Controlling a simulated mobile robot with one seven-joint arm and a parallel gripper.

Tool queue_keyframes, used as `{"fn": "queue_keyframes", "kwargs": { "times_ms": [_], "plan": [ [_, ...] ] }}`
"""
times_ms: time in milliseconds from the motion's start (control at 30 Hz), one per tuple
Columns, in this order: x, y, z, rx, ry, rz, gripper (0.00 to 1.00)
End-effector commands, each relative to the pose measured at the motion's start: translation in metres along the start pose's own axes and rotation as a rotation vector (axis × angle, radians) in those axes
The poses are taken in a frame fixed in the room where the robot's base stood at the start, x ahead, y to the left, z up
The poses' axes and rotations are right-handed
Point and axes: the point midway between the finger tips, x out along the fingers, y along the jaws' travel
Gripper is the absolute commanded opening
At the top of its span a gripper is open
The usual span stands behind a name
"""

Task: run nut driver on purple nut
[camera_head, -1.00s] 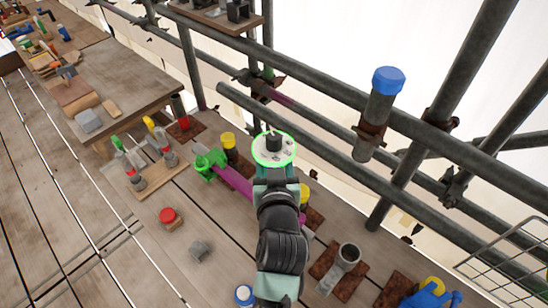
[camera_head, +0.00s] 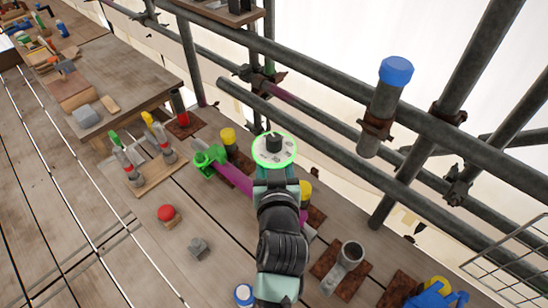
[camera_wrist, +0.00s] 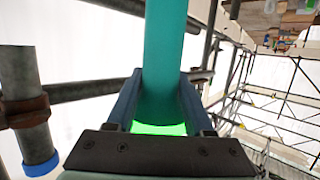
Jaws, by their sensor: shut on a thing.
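My gripper (camera_wrist: 159,92) is shut on a thick teal cylinder (camera_wrist: 172,35) in the wrist view, with bright green at the cylinder's base. I cannot tell if this is the nut driver. In the head view, my arm ends at a pale disc (camera_head: 274,151) with a green rim and dark centre; the fingertips are hidden there. I cannot make out a purple nut. A purple bar (camera_head: 236,178) runs from a green clamp (camera_head: 208,160) to behind my arm. A purple stretch of pipe (camera_head: 300,103) lies beyond the disc.
Scaffold pipes cross behind my arm; an upright pipe (camera_head: 382,112) has a blue cap (camera_head: 396,70), also in the wrist view (camera_wrist: 41,164). A rack (camera_head: 160,181) with green- and yellow-handled tools stands left. A workbench (camera_head: 120,70) is upper left. Several rusty plates sit on the planks.

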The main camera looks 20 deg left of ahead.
Motion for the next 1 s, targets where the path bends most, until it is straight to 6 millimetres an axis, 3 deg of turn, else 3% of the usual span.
{"fn": "queue_keyframes", "kwargs": {
  "times_ms": [1000],
  "plan": [
    [0.021, 0.0, 0.069, 0.0, 0.011, 0.001, 0.0]
  ]
}}
